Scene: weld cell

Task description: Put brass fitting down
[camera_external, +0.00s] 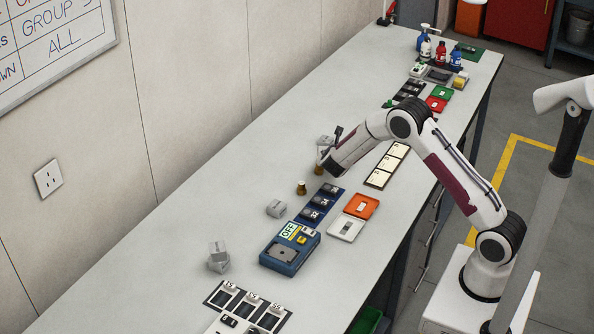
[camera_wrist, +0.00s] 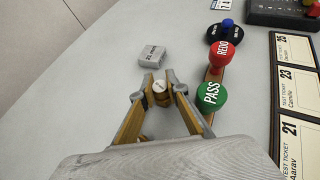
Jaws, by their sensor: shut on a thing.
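My gripper (camera_wrist: 160,90) is shut on a brass fitting (camera_wrist: 160,101), which has a pale round top. In the external view my gripper (camera_external: 326,158) is low over the bench, and the fitting (camera_external: 319,170) shows just under the fingertips. I cannot tell whether its base touches the bench. A second brass fitting (camera_external: 301,187) stands upright on the bench, nearer the camera and apart from my gripper.
In the wrist view a grey block (camera_wrist: 152,56) lies beyond the fingertips. Green PASS (camera_wrist: 211,93) and red REDO (camera_wrist: 222,53) stamps stand close on the right, with ticket cards (camera_wrist: 294,83) beyond. A blue tray (camera_external: 320,205) is near the second fitting. The bench left of my gripper is clear.

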